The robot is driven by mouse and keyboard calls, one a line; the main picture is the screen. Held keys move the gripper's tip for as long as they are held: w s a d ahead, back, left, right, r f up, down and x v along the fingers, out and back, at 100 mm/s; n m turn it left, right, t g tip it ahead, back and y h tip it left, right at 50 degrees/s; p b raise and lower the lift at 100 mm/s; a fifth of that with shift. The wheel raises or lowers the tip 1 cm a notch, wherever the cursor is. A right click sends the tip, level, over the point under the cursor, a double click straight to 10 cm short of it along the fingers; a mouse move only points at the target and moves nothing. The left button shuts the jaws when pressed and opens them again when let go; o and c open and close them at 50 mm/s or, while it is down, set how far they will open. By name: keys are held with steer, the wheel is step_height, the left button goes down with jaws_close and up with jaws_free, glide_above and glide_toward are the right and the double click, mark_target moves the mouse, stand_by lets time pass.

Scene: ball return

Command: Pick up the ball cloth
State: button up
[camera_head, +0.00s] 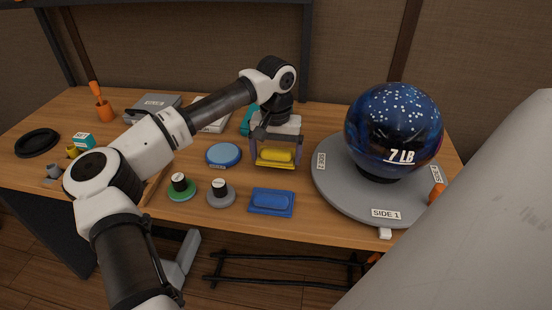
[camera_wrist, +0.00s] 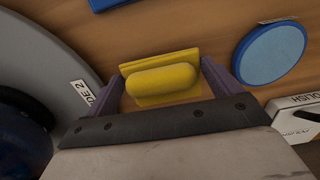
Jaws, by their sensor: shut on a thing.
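A yellow cloth (camera_head: 278,156), a flat square with a rounded raised roll on top, is between the fingers of my gripper (camera_head: 276,150) at the middle of the bench. A blue cloth (camera_head: 272,202) of the same shape lies flat nearer the front edge, apart from my gripper.
A grey turntable (camera_head: 335,187) with a dark blue 7 LB ball (camera_head: 394,128) stands close on the right. A round blue pad (camera_head: 223,154), a green-based disc (camera_head: 182,188) and a grey disc (camera_head: 221,194) lie to the left. A teal item stands behind my gripper.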

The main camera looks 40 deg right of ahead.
mark_target(276, 151)
step_height(276, 151, up, 18)
stand_by(0.3)
steer(key=o, duration=0.4)
steer(key=shift+f, duration=0.1)
steer(key=c, duration=0.3)
